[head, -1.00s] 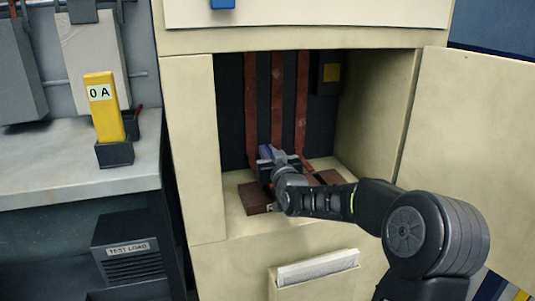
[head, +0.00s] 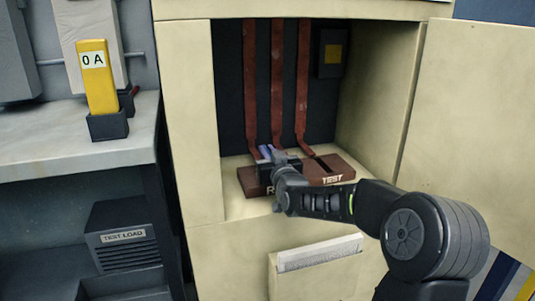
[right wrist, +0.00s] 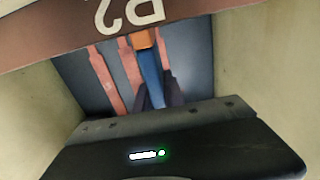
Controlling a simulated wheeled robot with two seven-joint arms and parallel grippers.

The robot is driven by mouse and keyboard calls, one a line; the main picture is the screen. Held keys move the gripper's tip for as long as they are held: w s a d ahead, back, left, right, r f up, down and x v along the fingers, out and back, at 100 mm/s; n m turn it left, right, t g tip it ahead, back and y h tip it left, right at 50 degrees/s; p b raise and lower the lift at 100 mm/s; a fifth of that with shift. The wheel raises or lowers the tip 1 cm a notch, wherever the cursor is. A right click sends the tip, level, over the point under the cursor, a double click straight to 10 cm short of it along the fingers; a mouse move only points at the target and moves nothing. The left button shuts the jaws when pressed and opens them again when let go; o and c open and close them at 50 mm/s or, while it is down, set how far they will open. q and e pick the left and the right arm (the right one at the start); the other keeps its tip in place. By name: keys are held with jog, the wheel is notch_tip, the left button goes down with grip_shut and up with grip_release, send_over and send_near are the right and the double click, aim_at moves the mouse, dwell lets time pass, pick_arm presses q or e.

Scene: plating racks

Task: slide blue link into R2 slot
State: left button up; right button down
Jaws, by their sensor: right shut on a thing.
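My right gripper (head: 272,165) is inside the cabinet opening, at the brown block (head: 335,170) on its floor. It is shut on the blue link (right wrist: 151,75), which has an orange end and points away from the jaws in the right wrist view. In the head view, a bluish piece (head: 265,152) shows at the gripper. The block's face reads "TEST" at right and "R" beside my gripper. An upside-down "R2" label (right wrist: 130,14) shows in the right wrist view. The R2 slot is hidden, so I cannot tell whether the link is in it. My left gripper is out of view.
Red vertical bars (head: 276,80) run down the cabinet's back. The cabinet's side walls are close, and an open door (head: 470,130) stands at right. A yellow "0 A" block (head: 97,77) stands in a dark holder on the left bench (head: 60,150).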

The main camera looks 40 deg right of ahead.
dwell(0.4)
jog(key=c, duration=1.3)
grip_release()
jog(key=shift+f, duration=0.1)
jog(key=shift+c, duration=0.2)
jog(key=shift+s, duration=0.1)
jog(key=p+v, duration=0.1)
jog(key=v, duration=0.6)
jog(key=shift+s+a, duration=0.15)
jog(key=shift+s, duration=0.15)
